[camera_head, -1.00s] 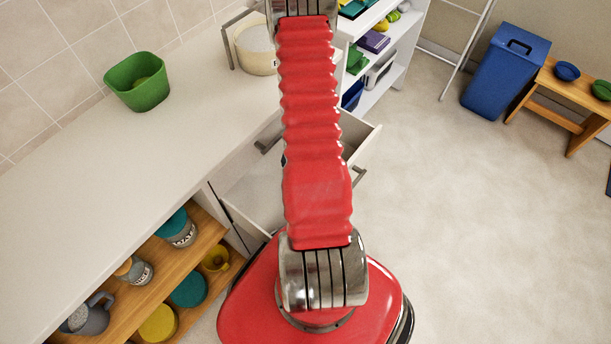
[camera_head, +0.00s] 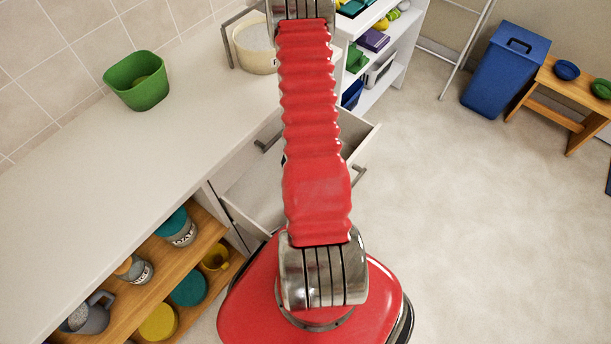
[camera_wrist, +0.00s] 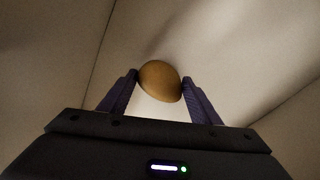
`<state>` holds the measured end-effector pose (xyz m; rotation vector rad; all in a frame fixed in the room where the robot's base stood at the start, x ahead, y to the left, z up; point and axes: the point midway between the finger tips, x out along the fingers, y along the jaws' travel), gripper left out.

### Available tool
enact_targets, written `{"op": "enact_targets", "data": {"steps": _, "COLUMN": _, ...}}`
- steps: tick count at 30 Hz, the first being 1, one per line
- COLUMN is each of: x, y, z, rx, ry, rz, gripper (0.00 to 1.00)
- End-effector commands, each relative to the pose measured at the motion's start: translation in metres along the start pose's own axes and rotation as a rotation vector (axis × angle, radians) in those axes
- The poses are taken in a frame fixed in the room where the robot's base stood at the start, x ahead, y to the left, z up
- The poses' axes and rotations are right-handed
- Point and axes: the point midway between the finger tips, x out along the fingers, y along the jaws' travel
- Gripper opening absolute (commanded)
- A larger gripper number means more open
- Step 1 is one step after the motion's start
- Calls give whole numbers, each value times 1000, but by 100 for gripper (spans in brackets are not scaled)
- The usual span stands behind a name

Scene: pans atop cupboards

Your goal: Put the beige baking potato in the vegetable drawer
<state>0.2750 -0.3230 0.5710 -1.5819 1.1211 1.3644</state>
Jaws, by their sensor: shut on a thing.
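The beige-brown potato (camera_wrist: 160,84) is between the two purple fingers of my gripper (camera_wrist: 160,79) in the wrist view. The gripper is shut on it. Pale flat surfaces with straight edges surround it there, like the inside of a drawer, but I cannot tell for sure which one. In the head view an open white drawer (camera_head: 362,135) stands out from the cupboard beside my red arm, and its inside is mostly hidden behind the arm. My gripper and the potato are hidden in the head view.
A green container (camera_head: 138,88) and a cream pot (camera_head: 256,50) stand on the white counter (camera_head: 90,165). Open shelves (camera_head: 180,270) with jars and cups are below it. A blue bin (camera_head: 507,72) and a wooden bench (camera_head: 560,110) are at the back right. The right floor is clear.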

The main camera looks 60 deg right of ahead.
Motion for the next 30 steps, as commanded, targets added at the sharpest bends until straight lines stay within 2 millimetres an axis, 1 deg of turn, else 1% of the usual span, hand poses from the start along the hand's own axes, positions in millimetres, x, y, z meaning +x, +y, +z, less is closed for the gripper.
{"op": "enact_targets", "data": {"steps": 1, "x": 0, "y": 0, "z": 0, "rx": 0, "ry": 1, "rz": 0, "gripper": 28}}
{"op": "enact_targets", "data": {"steps": 2, "x": 0, "y": 0, "z": 0, "rx": 0, "ry": 1, "rz": 0, "gripper": 59}}
{"op": "enact_targets", "data": {"steps": 9, "x": 0, "y": 0, "z": 0, "rx": -1, "ry": 1, "rz": 0, "gripper": 76}}
{"op": "enact_targets", "data": {"steps": 20, "x": -3, "y": -1, "z": -1, "rx": -2, "ry": 2, "rz": -1, "gripper": 77}}
{"op": "enact_targets", "data": {"steps": 25, "x": -13, "y": -1, "z": -3, "rx": -1, "ry": 2, "rz": -1, "gripper": 77}}
{"op": "enact_targets", "data": {"steps": 30, "x": -30, "y": -1, "z": -3, "rx": 0, "ry": 4, "rz": -1, "gripper": 77}}
